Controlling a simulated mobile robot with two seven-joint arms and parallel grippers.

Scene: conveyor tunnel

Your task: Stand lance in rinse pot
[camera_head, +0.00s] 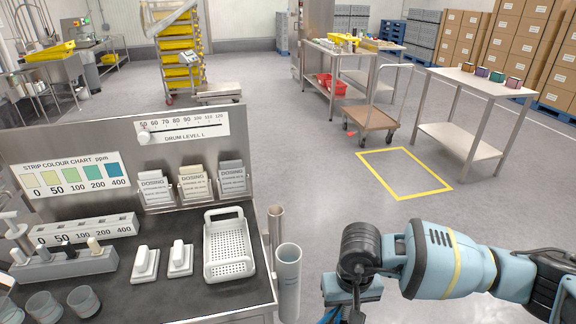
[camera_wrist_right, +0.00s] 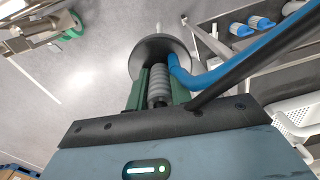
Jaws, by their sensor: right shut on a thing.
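My right gripper (camera_wrist_right: 158,88) is shut on the grey ribbed grip of the lance (camera_wrist_right: 157,86). A round grey disc (camera_wrist_right: 150,48) sits beyond the fingertips, and a blue hose (camera_wrist_right: 235,62) runs away to the upper right. In the head view my right gripper is at the bottom edge, mostly cut off, right of the bench, with a bit of blue hose (camera_head: 329,315) beside it. A wide grey-blue upright tube (camera_head: 288,280), likely the rinse pot, stands at the bench's right side, left of the gripper. A narrower tube (camera_head: 275,225) stands behind it. My left gripper is not in view.
The dark bench (camera_head: 130,270) holds a white perforated basket (camera_head: 229,250), two white blocks, clear cups and a strip chart (camera_head: 72,182). A yellow floor square (camera_head: 405,172), a trolley (camera_head: 372,117) and a steel table (camera_head: 470,82) are farther off.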

